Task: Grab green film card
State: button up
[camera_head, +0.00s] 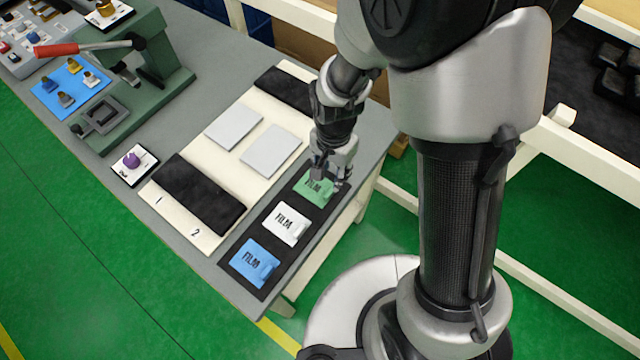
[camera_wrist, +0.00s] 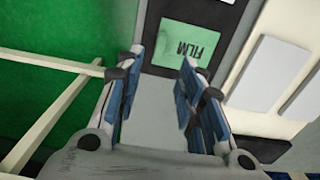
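The green film card (camera_head: 317,187) lies at the far end of a dark strip (camera_head: 265,228) on the table, with "FILM" printed on it. It also shows in the wrist view (camera_wrist: 190,42), beyond my fingertips. A white film card (camera_head: 286,223) and a blue film card (camera_head: 254,263) lie in line with it on the same strip. My gripper (camera_head: 331,170) is over the far edge of the green card and hides part of it. In the wrist view my gripper (camera_wrist: 163,65) is open, with nothing between its fingers. I cannot tell its exact height above the card.
A cream board (camera_head: 240,150) with two grey plates (camera_head: 270,151) and dark pads (camera_head: 198,194) lies left of the strip. A green press (camera_head: 140,80) with a red handle stands at the back left. A purple-knobbed piece (camera_head: 132,160) sits near the table's left edge.

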aim_at(319, 193)
jog(key=f, duration=0.3)
jog(key=f+b, duration=0.1)
jog(key=f, duration=0.2)
jog(key=f+b, duration=0.1)
jog(key=f, duration=0.1)
jog(key=shift+w+d+f, duration=0.3)
jog(key=shift+f, duration=0.1)
grip_shut()
